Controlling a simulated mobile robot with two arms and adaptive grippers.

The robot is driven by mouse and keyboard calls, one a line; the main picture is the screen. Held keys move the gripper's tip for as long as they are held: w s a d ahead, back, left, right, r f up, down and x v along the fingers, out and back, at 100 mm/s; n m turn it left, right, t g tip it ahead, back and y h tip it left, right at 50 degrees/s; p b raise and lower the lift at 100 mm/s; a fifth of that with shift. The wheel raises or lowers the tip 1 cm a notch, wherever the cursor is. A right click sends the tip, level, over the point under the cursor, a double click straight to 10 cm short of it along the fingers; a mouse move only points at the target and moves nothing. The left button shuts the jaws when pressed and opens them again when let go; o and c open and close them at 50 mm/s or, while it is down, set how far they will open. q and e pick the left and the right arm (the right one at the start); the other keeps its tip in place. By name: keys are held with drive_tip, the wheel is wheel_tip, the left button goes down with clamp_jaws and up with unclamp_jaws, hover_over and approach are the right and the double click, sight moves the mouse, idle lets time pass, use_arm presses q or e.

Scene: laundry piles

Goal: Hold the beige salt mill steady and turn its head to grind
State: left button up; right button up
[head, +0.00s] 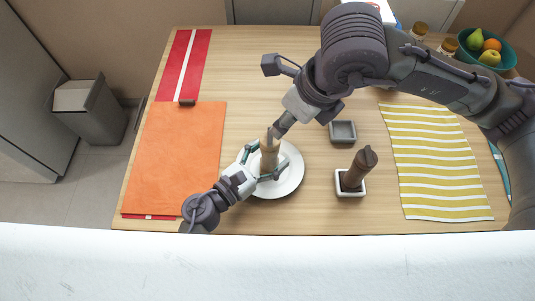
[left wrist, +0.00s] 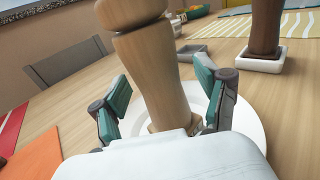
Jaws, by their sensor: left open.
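The beige salt mill (head: 269,158) stands on a white round plate (head: 294,180); its wooden body also shows in the left wrist view (left wrist: 152,70), its top cut off by the frame. My left gripper (head: 265,163) is open, its two green-padded fingers on either side of the mill's lower body. In the left wrist view a gap shows between the mill and the left finger; contact on the right is unclear. My right gripper (head: 279,127) reaches in from the upper right, its tip at the mill's head. Its fingers are small and partly hidden, so their opening is unclear.
A dark brown mill (head: 358,168) stands in a white square dish (head: 350,191) to the right. An empty grey square dish (head: 343,132) is behind it. An orange mat (head: 175,155) lies left, a yellow striped cloth (head: 440,165) right. A fruit bowl (head: 510,57) stands at the back right.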

use_arm(q)
drive_tip(key=c, duration=1.3)
clamp_jaws()
use_arm(e)
drive_tip(key=shift+o, duration=2)
drive_tip(key=shift+s+a+f, duration=0.1)
drive_tip(key=shift+s, duration=0.05)
drive_tip(key=shift+o, duration=1)
drive_tip(key=s+a+f+n+g+y, duration=0.2)
drive_tip(key=s+a+g+y, duration=0.1)
drive_tip(key=s+a, duration=0.1)
drive_tip(key=shift+s, duration=0.45)
drive_tip(key=s+a+r+n+g+y, duration=0.2)
drive_tip(key=s+a+g+y, duration=0.1)
drive_tip(key=s+a+y, duration=0.3)
drive_tip(key=m+t+h, duration=0.8)
drive_tip(key=m+t, duration=0.3)
drive_tip(key=t, duration=1)
approach(273, 148)
drive_tip(key=x, duration=1.2)
drive_tip(key=shift+w+a, duration=0.1)
